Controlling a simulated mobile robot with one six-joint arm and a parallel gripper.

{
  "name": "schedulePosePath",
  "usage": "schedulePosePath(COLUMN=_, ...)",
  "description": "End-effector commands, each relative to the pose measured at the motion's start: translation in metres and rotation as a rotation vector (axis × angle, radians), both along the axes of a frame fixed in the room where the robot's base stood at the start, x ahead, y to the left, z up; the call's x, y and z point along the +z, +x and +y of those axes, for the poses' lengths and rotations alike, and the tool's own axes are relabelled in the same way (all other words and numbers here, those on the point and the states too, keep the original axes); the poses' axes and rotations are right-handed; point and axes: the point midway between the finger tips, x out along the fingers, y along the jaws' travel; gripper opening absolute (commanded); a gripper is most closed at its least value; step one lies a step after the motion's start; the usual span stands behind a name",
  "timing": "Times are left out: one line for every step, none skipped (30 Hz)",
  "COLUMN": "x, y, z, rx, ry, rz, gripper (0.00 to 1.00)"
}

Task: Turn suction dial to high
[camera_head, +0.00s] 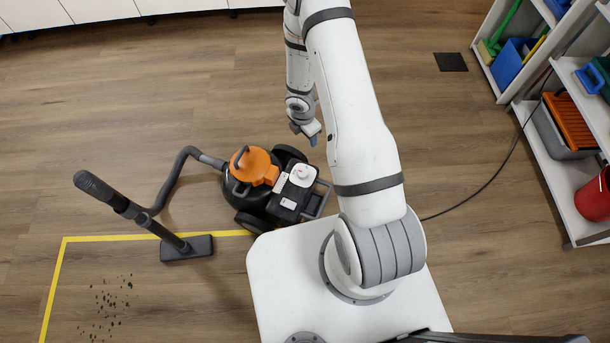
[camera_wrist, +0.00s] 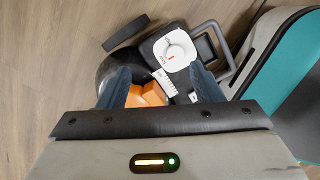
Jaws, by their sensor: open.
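The suction dial (camera_head: 302,174) is a white round knob on a white plate, on top of the black and orange vacuum cleaner (camera_head: 253,167). In the wrist view the dial (camera_wrist: 173,53) carries a small red mark. Its printed lettering is too small to read. My gripper (camera_head: 313,139) hangs above and behind the vacuum in the head view, apart from the dial. In the wrist view the two blue fingers of my gripper (camera_wrist: 160,82) are spread, with nothing held. The orange part of the vacuum (camera_wrist: 147,94) shows between them.
Yellow tape (camera_head: 60,275) borders scattered dark debris (camera_head: 108,305). Shelves with a red bucket (camera_head: 594,198) stand at right. A black cable (camera_head: 488,184) crosses the floor. Open floor lies behind the vacuum.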

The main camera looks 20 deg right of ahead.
Motion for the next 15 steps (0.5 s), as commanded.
schedulePosePath(x=-0.038, y=-0.009, z=0.004, rx=0.063, ry=0.015, rz=0.029, gripper=0.59)
schedulePosePath(x=-0.052, y=-0.012, z=0.007, rx=0.102, ry=0.025, rz=0.041, gripper=0.59)
schedulePosePath(x=-0.068, y=-0.017, z=0.01, rx=0.146, ry=0.038, rz=0.055, gripper=0.59)
schedulePosePath(x=-0.079, y=-0.021, z=0.012, rx=0.176, ry=0.046, rz=0.065, gripper=0.59)
schedulePosePath(x=-0.088, y=-0.024, z=0.014, rx=0.2, ry=0.054, rz=0.072, gripper=0.59)
schedulePosePath(x=-0.097, y=-0.027, z=0.016, rx=0.231, ry=0.064, rz=0.08, gripper=0.59)
schedulePosePath(x=-0.103, y=-0.03, z=0.017, rx=0.247, ry=0.069, rz=0.085, gripper=0.59)
schedulePosePath(x=-0.108, y=-0.032, z=0.018, rx=0.262, ry=0.074, rz=0.089, gripper=0.59)
schedulePosePath(x=-0.112, y=-0.034, z=0.019, rx=0.276, ry=0.079, rz=0.093, gripper=0.59)
schedulePosePath(x=-0.115, y=-0.035, z=0.02, rx=0.283, ry=0.082, rz=0.096, gripper=0.59)
schedulePosePath(x=-0.117, y=-0.036, z=0.02, rx=0.289, ry=0.084, rz=0.097, gripper=0.59)
schedulePosePath(x=-0.119, y=-0.036, z=0.021, rx=0.293, ry=0.085, rz=0.097, gripper=0.59)
schedulePosePath(x=-0.12, y=-0.036, z=0.021, rx=0.294, ry=0.086, rz=0.098, gripper=0.59)
schedulePosePath(x=-0.121, y=-0.036, z=0.021, rx=0.295, ry=0.086, rz=0.098, gripper=0.59)
schedulePosePath(x=-0.123, y=-0.036, z=0.021, rx=0.294, ry=0.086, rz=0.098, gripper=0.59)
